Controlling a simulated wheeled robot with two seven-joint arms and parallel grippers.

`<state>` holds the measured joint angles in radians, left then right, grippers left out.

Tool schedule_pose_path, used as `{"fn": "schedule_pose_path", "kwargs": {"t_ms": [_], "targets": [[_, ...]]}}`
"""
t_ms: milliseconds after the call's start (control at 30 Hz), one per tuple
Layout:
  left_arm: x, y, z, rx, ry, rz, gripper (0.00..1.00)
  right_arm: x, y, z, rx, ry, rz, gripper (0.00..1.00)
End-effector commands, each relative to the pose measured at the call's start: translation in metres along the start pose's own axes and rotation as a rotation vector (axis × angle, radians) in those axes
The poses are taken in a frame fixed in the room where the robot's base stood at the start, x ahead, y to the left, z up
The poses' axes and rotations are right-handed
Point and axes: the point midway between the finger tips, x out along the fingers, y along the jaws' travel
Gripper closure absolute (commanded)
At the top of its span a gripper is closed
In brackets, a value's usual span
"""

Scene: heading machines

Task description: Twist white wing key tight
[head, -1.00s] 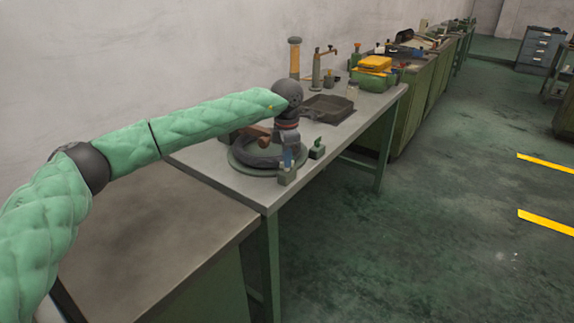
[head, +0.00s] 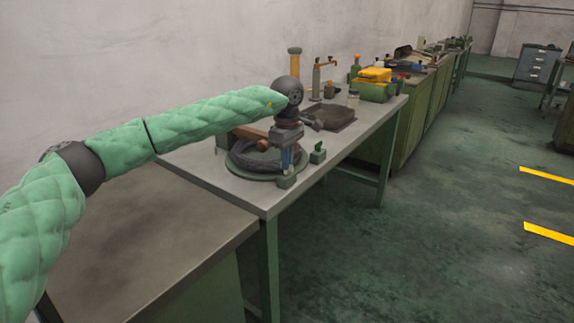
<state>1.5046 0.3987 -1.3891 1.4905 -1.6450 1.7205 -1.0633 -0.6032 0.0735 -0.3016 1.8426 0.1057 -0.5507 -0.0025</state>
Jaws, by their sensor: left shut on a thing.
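My left gripper (head: 287,163) points down at the near edge of a round fixture with a dark ring (head: 246,162) on the grey workbench. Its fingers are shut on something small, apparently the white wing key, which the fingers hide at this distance. A small green block (head: 286,181) is just below and in front of the fingertips. A second green block with a green knob (head: 318,153) stands just to the right. My right gripper is out of view.
A dark tray (head: 333,116), a yellow-topped green box (head: 375,85) and several bottles and tools stand farther back on the workbench (head: 207,171). A bare brown tabletop (head: 145,235) is nearer. The floor at right is clear.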

Motion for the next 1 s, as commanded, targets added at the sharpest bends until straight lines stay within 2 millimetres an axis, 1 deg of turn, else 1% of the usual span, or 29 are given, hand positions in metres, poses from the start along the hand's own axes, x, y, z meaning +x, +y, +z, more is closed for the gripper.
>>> {"fn": "schedule_pose_path", "kwargs": {"t_ms": [33, 600, 1000], "targets": [[0.007, -0.001, 0.0, 0.042, 0.0, -0.006, 1.0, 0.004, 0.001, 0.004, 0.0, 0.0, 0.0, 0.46], [0.006, -0.001, 0.001, 0.584, -0.002, -0.007, 1.0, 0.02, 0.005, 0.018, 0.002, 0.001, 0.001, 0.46], [0.006, -0.001, 0.001, 0.964, -0.003, -0.006, 1.0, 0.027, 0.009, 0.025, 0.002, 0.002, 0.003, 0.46]]}}
